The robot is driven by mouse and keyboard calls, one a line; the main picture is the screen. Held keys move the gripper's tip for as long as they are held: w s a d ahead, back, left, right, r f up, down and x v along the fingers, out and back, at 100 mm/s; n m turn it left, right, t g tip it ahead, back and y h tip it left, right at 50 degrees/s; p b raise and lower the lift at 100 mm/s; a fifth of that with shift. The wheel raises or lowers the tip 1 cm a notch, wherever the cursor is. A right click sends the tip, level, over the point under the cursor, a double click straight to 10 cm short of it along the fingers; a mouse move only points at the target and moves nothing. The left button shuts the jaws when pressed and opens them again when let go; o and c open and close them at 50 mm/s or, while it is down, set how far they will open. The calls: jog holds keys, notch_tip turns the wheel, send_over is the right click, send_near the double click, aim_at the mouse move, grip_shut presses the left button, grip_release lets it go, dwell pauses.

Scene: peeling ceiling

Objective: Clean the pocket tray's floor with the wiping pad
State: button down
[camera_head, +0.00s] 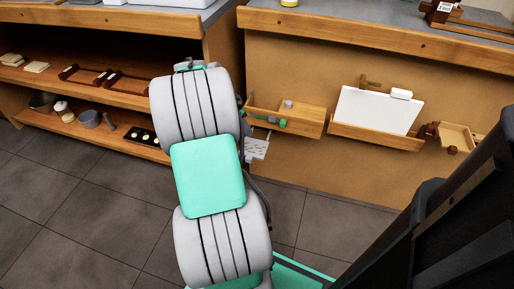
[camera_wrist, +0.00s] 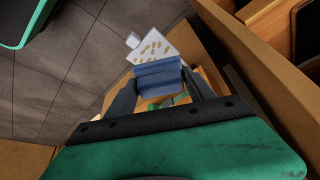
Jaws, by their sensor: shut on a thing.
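My gripper (camera_wrist: 160,85) is shut on a blue block, which I take for the wiping pad (camera_wrist: 157,75), in the wrist view. Just beyond the pad is a small white tilted plate with tan specks (camera_wrist: 153,45), with a tab on its left; it looks like the pocket tray. It also shows in the head view, as a white spotted piece (camera_head: 256,148) right of my arm, low by the wooden panel. I cannot tell whether the pad touches it. In the head view my arm hides the gripper and pad.
A wooden wall tray (camera_head: 315,120) with a green item is just above the white piece. A wooden ledge (camera_head: 375,138) holds a white board (camera_head: 378,108), and a small wooden tray (camera_head: 457,137) is farther right. Shelves (camera_head: 85,88) with small goods stand left. The tiled floor (camera_head: 90,210) is clear.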

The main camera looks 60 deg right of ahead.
jog(key=s+d+f+m, duration=0.1)
jog(key=s+d+f+b, duration=0.1)
jog(key=s+f, duration=0.1)
jog(key=s+d+f+m+g, duration=0.1)
jog(key=s+f, duration=0.1)
jog(key=shift+d+m+b, duration=0.3)
jog(key=shift+b, duration=0.1)
notch_tip(320, 180, down, 4)
jog(key=b, duration=0.3)
jog(key=shift+f, duration=0.25)
jog(key=c, duration=0.8)
grip_release()
jog(key=shift+r, duration=0.1)
jog(key=shift+c, duration=0.2)
grip_shut()
jog(key=shift+a, duration=0.1)
